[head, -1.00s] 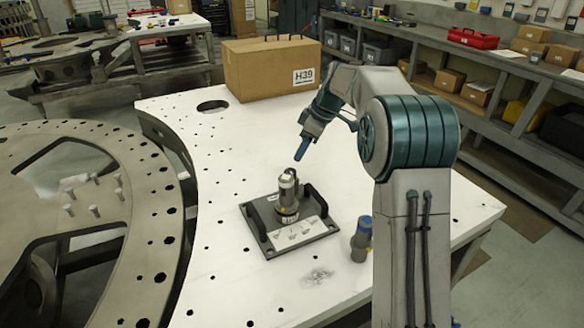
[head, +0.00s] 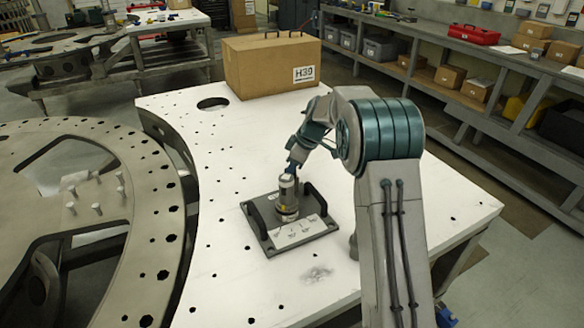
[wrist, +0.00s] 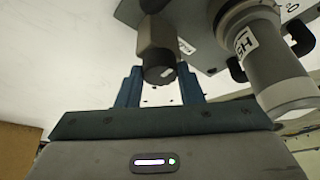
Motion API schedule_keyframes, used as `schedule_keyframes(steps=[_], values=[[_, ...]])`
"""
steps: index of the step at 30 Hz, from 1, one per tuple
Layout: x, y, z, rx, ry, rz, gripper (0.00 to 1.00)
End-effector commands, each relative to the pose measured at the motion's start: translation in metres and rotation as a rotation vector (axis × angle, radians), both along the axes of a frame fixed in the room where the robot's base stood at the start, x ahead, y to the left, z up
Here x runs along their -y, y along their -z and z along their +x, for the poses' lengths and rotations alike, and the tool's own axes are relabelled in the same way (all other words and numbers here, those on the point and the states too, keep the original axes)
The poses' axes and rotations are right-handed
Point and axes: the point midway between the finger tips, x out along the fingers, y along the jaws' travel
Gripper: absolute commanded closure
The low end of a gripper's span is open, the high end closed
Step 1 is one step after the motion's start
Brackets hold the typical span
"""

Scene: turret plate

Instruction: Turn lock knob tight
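The dark plate (head: 268,238) lies on the white table, with a grey upright cylinder (head: 287,200) standing on it. In the wrist view the cylinder (wrist: 262,50) carries a white label. A dark, stubby knob (wrist: 156,45) beside it, which I take to be the lock knob, points toward my gripper. My gripper (wrist: 160,72) has its two blue fingers apart, with the knob's end appearing between them; I cannot tell whether they touch it. In the head view my gripper (head: 293,170) is just behind the cylinder, which hides the knob and part of the fingers.
Dark handles (head: 317,198) rise from the plate's edge close to my gripper. A cardboard box (head: 262,72) stands at the table's back. A large holed metal ring (head: 150,220) lies at the left. The table between box and plate is mostly clear.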

Motion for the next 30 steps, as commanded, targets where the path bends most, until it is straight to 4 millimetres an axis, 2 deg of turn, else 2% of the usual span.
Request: schedule_keyframes(steps=[14, 20, 30], values=[[-0.0003, 0.0022, -0.0007, 0.0, 0.063, 0.001, 0.89], [-0.0007, 0.0033, -0.0013, 0.003, 0.192, 0.0, 0.89], [-0.0028, 0.0018, -0.0033, 0.002, 0.504, -0.001, 0.89]])
